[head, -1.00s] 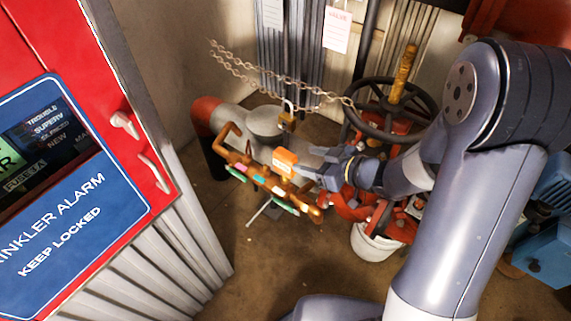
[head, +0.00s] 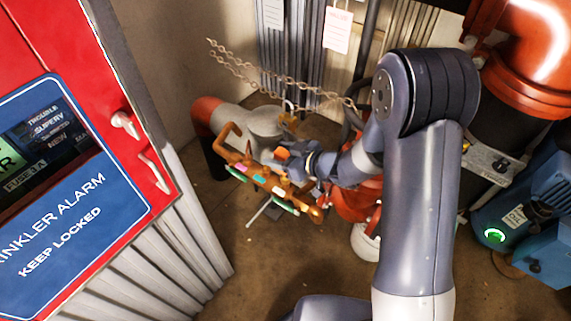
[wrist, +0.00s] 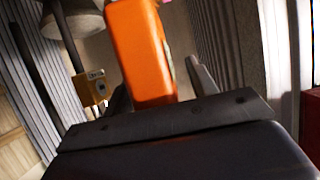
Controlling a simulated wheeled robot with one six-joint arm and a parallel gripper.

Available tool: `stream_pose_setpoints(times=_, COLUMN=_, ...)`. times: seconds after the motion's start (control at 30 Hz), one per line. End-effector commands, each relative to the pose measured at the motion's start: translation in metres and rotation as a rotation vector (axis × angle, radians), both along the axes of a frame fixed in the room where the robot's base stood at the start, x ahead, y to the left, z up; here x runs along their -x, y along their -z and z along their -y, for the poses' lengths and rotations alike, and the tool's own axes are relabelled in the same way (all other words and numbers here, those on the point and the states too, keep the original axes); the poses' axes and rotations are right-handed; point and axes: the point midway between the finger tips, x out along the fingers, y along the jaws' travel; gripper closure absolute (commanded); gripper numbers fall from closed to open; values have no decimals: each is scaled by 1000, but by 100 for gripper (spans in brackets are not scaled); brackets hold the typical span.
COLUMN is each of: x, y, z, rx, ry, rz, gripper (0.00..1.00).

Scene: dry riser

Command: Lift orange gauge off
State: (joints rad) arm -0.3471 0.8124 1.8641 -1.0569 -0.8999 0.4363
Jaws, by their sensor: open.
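The orange gauge (head: 282,153) shows as a small orange block at the copper-coloured manifold (head: 262,178) in the head view. It looks large and upright in the wrist view (wrist: 141,52). My gripper (head: 297,162) is open at the gauge, on its right side in the head view. In the wrist view the gauge stands between the two dark fingers of my gripper (wrist: 160,88), with a gap showing at the right finger. Contact at the left finger is unclear. The gauge's lower end is hidden behind my gripper.
A brass padlock (head: 289,119) and a slack chain (head: 265,82) hang behind the manifold. The padlock also shows in the wrist view (wrist: 92,88). A red alarm cabinet (head: 125,165) stands at the left. A white bucket (head: 364,243) is partly hidden by my arm. The floor in front is clear.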

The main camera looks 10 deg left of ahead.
Motion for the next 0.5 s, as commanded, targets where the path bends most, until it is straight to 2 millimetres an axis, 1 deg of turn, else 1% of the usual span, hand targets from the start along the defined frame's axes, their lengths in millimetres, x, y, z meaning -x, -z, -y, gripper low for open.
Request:
stream_pose_setpoints(times=0.13, x=0, y=0, z=0, rx=0, ry=0, rz=0, gripper=46)
stream_pose_setpoints(times=0.5, x=0, y=0, z=0, rx=0, ry=0, rz=0, gripper=77)
